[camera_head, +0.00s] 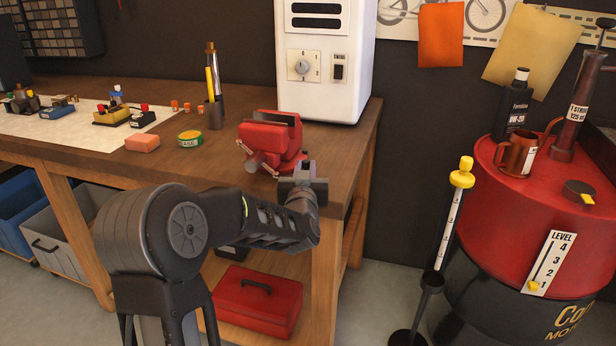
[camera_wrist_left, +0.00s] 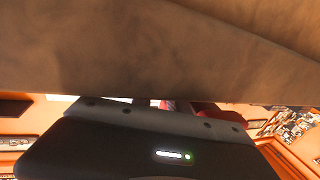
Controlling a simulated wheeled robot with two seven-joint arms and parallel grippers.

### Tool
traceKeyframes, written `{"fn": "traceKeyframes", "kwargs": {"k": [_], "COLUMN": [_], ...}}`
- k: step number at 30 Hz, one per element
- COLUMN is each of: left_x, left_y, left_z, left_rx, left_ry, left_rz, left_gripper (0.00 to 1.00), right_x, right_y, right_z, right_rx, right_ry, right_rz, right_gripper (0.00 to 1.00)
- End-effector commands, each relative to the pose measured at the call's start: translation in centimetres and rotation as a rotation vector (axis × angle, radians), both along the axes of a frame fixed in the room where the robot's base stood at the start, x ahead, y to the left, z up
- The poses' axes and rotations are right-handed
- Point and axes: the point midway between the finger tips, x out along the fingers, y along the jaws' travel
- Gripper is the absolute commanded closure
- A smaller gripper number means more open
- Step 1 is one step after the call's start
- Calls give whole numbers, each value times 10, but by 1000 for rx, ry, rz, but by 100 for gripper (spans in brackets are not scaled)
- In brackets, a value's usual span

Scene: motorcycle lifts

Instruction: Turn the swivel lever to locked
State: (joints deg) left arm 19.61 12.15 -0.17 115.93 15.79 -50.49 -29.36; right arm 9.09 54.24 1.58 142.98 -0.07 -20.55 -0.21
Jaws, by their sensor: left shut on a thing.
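The red bench vise (camera_head: 270,143) stands on the workbench near its right front corner. A thin metal bar with knobbed ends (camera_head: 258,163) shows at the vise's lower left. My left gripper (camera_head: 305,172) is at the bench's front edge, close against the lower right of the vise. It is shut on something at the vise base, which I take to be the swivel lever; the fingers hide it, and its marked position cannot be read. In the left wrist view, brown wood fills the top and a bit of red vise (camera_wrist_left: 208,108) shows behind the dark gripper body. My right gripper is out of view.
The wooden bench (camera_head: 210,160) carries a white machine (camera_head: 322,95) behind the vise, a green-rimmed tin (camera_head: 190,138) and a pencil cup (camera_head: 214,115). A red toolbox (camera_head: 256,298) sits below. A red drum (camera_head: 520,190) stands at the right.

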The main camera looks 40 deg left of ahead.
Motion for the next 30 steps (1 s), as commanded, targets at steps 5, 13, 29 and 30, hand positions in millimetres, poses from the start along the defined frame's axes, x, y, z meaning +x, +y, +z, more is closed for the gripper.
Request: {"fn": "traceKeyframes", "kwargs": {"k": [5, 13, 29, 30], "left_x": [-1, -1, -9, -13], "left_y": [1, 1, -5, -8], "left_z": [2, 1, 0, 0], "left_rx": [2, 2, 0, 0], "left_ry": [0, 1, 1, 1], "left_rz": [-9, -8, -8, -8], "left_gripper": [100, 68, 59, 59], "right_x": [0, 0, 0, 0], "right_y": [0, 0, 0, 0], "right_z": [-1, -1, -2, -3], "right_rx": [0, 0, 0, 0], "right_ry": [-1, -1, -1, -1], "right_rz": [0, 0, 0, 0], "right_gripper": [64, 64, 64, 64]}}
